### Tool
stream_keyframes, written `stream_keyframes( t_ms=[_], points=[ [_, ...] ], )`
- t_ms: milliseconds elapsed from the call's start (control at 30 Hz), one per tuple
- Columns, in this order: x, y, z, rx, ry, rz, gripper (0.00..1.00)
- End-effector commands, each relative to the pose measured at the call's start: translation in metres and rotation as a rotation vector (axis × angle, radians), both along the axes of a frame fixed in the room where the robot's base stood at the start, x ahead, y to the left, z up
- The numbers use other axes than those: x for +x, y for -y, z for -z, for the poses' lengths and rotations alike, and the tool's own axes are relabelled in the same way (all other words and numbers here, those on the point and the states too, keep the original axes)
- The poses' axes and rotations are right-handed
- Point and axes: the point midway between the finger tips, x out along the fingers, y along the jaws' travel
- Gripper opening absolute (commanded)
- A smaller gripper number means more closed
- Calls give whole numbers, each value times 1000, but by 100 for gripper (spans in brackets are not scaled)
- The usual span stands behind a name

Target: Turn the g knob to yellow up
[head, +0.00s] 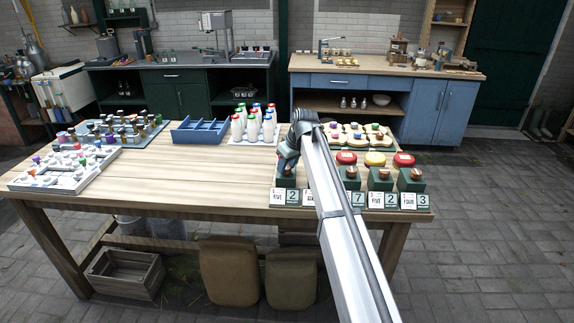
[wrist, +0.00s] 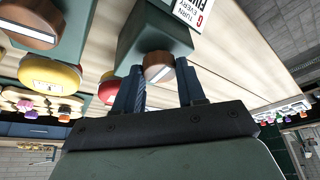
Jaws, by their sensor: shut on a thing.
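In the wrist view a round wooden knob (wrist: 158,68) with a pale stripe across its face sits on a dark green block (wrist: 150,30). A card (wrist: 195,10) with a red G and partly cut text is beside it. My gripper (wrist: 158,78) has one finger on each side of the knob and is shut on it. I see no yellow mark on the visible part of the knob. In the head view my gripper (head: 284,166) is over the leftmost green block (head: 286,183) of the front row. The knob is hidden there by my arm.
More green blocks with wooden knobs stand to the right, including the rightmost block (head: 411,184), with numbered cards along the front edge. Red and yellow rounds (head: 375,159) are behind them. White bottles (head: 252,128) and a blue tray (head: 200,131) stand farther back. The table's middle is clear.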

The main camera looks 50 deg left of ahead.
Motion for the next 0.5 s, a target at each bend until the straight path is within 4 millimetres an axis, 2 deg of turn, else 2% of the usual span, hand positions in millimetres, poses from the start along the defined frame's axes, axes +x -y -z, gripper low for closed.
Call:
stream_keyframes(
  t_ms=[267,500],
  points=[
    [-1,0,0,1,1,83,9],
    [-3,0,0,1,1,264,9]
  ],
)
